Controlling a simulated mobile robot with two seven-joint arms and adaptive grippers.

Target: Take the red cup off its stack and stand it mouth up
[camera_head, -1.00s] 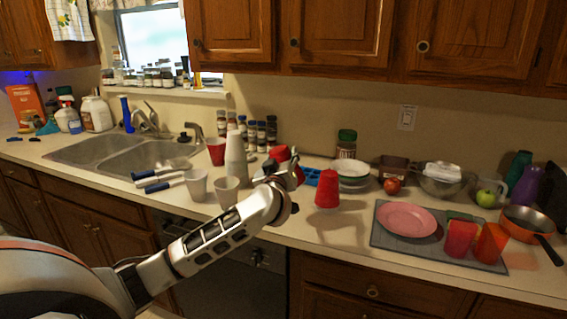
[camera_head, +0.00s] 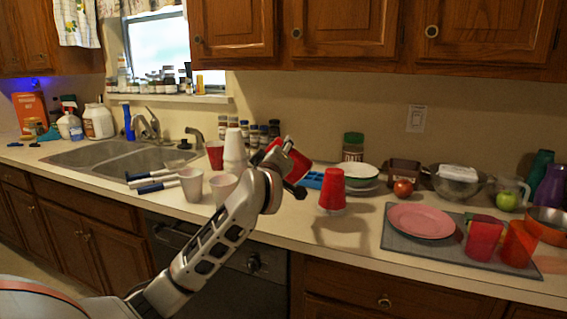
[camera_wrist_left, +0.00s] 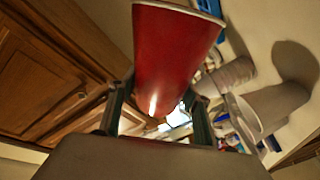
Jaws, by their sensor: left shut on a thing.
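My left gripper (camera_head: 280,178) is shut on a red cup (camera_head: 291,160) and holds it tilted above the counter. In the left wrist view the held red cup (camera_wrist_left: 172,55) sits between the two fingers, its wide, pale-rimmed end away from the palm. Its inside is hidden there. Another red cup (camera_head: 331,186) stands mouth down on the counter to the right, with a pale edge at its bottom. A tall stack of white cups (camera_head: 234,150) stands left of my gripper. My right gripper is not in view.
White cups (camera_head: 191,186) stand left of my arm, near blue-handled utensils (camera_head: 155,186); a red cup (camera_head: 215,154) is behind. A pink plate (camera_head: 420,221) and red cups (camera_head: 482,238) are on a grey mat (camera_head: 398,242). Bare counter (camera_head: 300,228) lies in front of the mouth-down cup.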

